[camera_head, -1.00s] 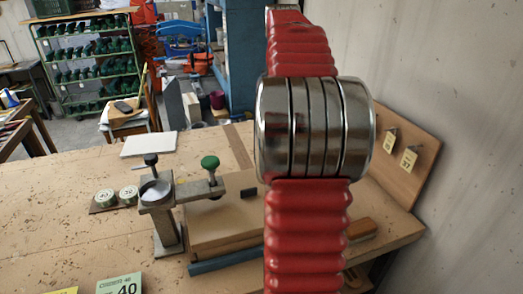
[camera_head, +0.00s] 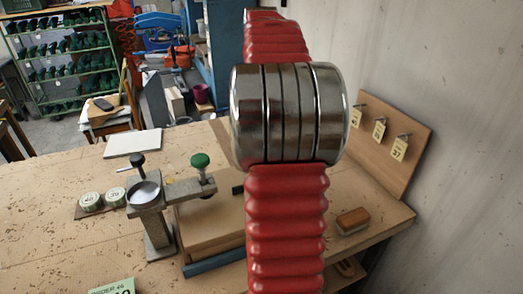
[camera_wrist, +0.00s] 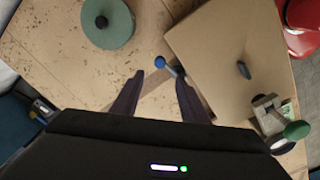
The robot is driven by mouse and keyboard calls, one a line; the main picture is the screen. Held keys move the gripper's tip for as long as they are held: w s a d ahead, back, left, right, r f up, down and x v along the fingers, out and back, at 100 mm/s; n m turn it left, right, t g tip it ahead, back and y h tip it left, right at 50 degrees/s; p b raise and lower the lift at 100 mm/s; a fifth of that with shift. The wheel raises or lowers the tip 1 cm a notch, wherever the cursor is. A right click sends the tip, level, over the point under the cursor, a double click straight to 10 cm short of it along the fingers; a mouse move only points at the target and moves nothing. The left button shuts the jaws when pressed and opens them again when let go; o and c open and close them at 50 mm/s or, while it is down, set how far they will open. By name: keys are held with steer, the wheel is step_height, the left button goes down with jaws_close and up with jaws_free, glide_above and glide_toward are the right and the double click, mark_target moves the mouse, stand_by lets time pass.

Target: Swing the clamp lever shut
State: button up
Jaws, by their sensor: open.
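The clamp stands on the bench, left of my arm in the head view. It has a grey metal post (camera_head: 157,232), a flat metal arm (camera_head: 188,190) and a green knob (camera_head: 200,160) at the arm's right end. A round pale dish (camera_head: 143,192) and a black knob (camera_head: 138,160) are at the post's top. In the wrist view a green knob (camera_wrist: 297,130) shows at lower right, beside metal clamp parts. My gripper (camera_wrist: 160,78) is open, fingers apart, away from that knob. Its fingers are hidden in the head view by my red arm.
A brown board (camera_wrist: 225,45) with a small black piece lies right of my fingers. A blue-headed item (camera_wrist: 160,62) shows between the fingertips. A green disc (camera_wrist: 107,20) is up left. A brush (camera_head: 352,221) lies right of my arm.

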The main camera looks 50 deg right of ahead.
step_height(320, 180, down, 11)
steer(key=shift+r, duration=0.1)
stand_by(0.3)
steer(key=shift+c, duration=0.6)
jaws_close()
